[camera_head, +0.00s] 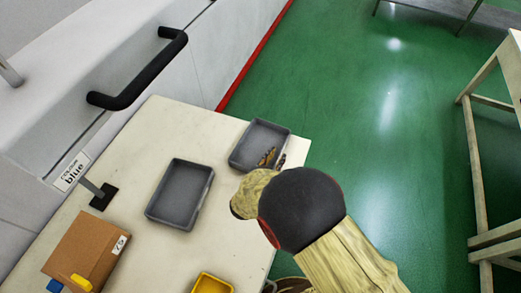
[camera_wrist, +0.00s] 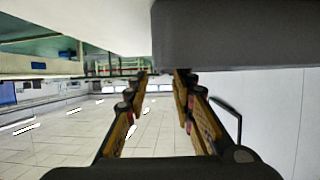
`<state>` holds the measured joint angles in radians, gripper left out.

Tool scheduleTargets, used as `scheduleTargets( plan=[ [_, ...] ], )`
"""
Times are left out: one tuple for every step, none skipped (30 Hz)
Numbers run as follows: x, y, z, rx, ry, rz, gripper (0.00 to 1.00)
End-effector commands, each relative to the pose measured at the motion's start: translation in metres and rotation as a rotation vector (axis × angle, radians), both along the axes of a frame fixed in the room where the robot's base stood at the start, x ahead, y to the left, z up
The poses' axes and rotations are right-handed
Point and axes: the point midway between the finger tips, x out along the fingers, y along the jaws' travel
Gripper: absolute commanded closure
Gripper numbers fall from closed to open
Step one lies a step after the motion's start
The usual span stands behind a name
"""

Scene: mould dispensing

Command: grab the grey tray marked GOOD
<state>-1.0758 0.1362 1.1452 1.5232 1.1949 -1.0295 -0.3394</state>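Two grey trays lie on the cream table. One grey tray (camera_head: 181,193) is in the middle of the head view; the other grey tray (camera_head: 247,145) is near the table's far right edge. No GOOD mark is legible on either. My gripper (camera_head: 274,160) is at the right end of the far tray, with one finger seemingly over its inside and the other outside the wall. The wrist view, upside down, shows my gripper (camera_wrist: 163,74) with its fingers apart and a grey tray wall (camera_wrist: 235,35) close beyond them. Whether they touch it is unclear. My wrist hides the tray's near right corner.
A brown cardboard box (camera_head: 88,248), a yellow container (camera_head: 212,284) and a small black stand (camera_head: 103,197) with a "blue" label are on the table (camera_head: 220,240). A white machine with a black handle (camera_head: 137,73) borders it at left. Green floor lies right.

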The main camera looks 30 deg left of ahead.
Motion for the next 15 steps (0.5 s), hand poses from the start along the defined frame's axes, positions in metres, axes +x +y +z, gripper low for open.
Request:
scheduleTargets(
  plan=[
    [0.007, -0.001, -0.006, 0.001, 0.000, -0.004, 0.75],
    [0.010, -0.001, -0.009, 0.001, 0.000, -0.004, 0.75],
    [0.015, -0.001, -0.012, -0.001, 0.000, -0.004, 0.75],
    [0.020, -0.001, -0.015, -0.001, 0.000, -0.004, 0.75],
    [0.024, -0.001, -0.016, 0.000, -0.001, -0.004, 0.75],
    [0.029, 0.000, -0.018, 0.000, 0.000, -0.003, 0.75],
    [0.032, 0.000, -0.019, 0.000, 0.001, -0.002, 0.75],
    [0.035, 0.000, -0.020, 0.001, 0.001, -0.003, 0.75],
    [0.037, 0.000, -0.020, 0.001, 0.001, -0.003, 0.75],
    [0.039, 0.000, -0.020, 0.000, 0.001, -0.002, 0.75],
    [0.039, 0.000, -0.020, 0.001, 0.001, -0.001, 0.75],
    [0.039, 0.001, -0.020, 0.000, 0.001, -0.001, 0.75],
    [0.039, 0.001, -0.019, 0.000, 0.001, -0.001, 0.75],
    [0.039, 0.001, -0.019, 0.000, 0.001, -0.001, 0.75],
    [0.039, 0.001, -0.019, 0.000, 0.001, 0.000, 0.75]
  ],
)
